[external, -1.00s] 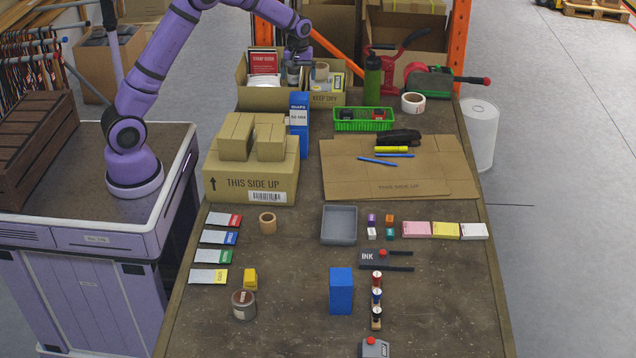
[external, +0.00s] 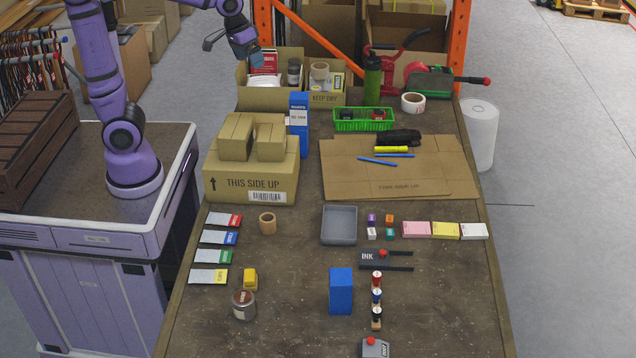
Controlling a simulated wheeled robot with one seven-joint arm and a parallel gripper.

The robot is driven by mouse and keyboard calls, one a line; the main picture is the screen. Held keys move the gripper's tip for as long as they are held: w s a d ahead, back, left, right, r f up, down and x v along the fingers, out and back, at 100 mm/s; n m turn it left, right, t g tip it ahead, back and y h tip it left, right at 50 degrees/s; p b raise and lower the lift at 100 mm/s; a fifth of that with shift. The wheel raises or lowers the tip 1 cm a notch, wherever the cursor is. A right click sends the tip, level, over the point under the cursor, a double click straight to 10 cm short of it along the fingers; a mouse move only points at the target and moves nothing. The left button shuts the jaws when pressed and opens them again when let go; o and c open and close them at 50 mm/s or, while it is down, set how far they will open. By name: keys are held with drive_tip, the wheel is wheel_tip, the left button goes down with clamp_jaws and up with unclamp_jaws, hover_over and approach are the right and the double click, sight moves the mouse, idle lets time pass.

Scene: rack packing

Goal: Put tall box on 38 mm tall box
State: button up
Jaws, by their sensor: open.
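A plain blue tall box (external: 341,291) stands upright on the near middle of the table. A small yellow box (external: 250,279) stands left of it. Two small brown cartons, a left one (external: 236,139) and a right one (external: 271,143), sit on the large "THIS SIDE UP" carton (external: 230,183). A slim blue-and-white box (external: 299,125) stands upright behind that carton. I cannot tell which box is 38 mm tall. My gripper (external: 232,48) is open and seems empty, in the air at the table's far left, away from these boxes.
An open carton (external: 327,99) at the back holds a dark-lidded jar (external: 294,72) and other goods. Bare tabletop lies around the blue box.

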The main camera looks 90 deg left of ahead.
drive_tip(key=s+d+m+t, duration=0.1)
drive_tip(key=s+d+m, duration=0.2)
drive_tip(key=s+d, duration=0.3)
drive_tip(key=s+d+m+t, duration=0.1)
drive_tip(key=s+d+m, duration=0.3)
drive_tip(key=s, duration=0.7)
drive_tip(key=shift+s+d+f+m, duration=0.2)
drive_tip(key=shift+d+f+m, duration=0.1)
drive_tip(key=shift+d, duration=0.7)
